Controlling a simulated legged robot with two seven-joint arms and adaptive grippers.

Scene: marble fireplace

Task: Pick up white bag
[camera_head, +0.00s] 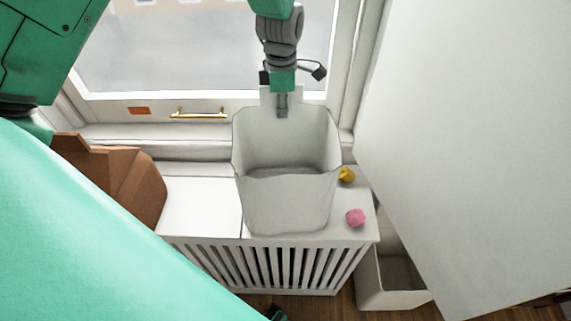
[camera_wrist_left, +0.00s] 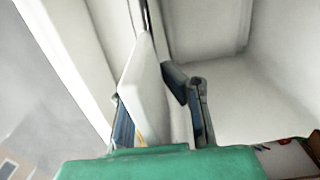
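The white bag (camera_head: 287,205) stands upright and open-topped on a white slatted radiator cover (camera_head: 190,205) below the window. A raised tab rises from its far rim. My left gripper (camera_head: 282,104) points down from above at this tab. In the left wrist view, the two dark fingers of my left gripper (camera_wrist_left: 160,112) stand apart with the white tab (camera_wrist_left: 147,90) between them. The tab is close to the left finger, and a gap shows before the right finger. The bag's inside (camera_wrist_left: 265,100) fills the right of that view. My right gripper does not show.
A brown paper bag (camera_head: 120,180) stands left of the white bag. A yellow lump (camera_head: 346,174) and a pink lump (camera_head: 355,217) lie to its right. A window with a brass handle (camera_head: 199,115) is behind. A white bin (camera_head: 392,285) stands on the floor.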

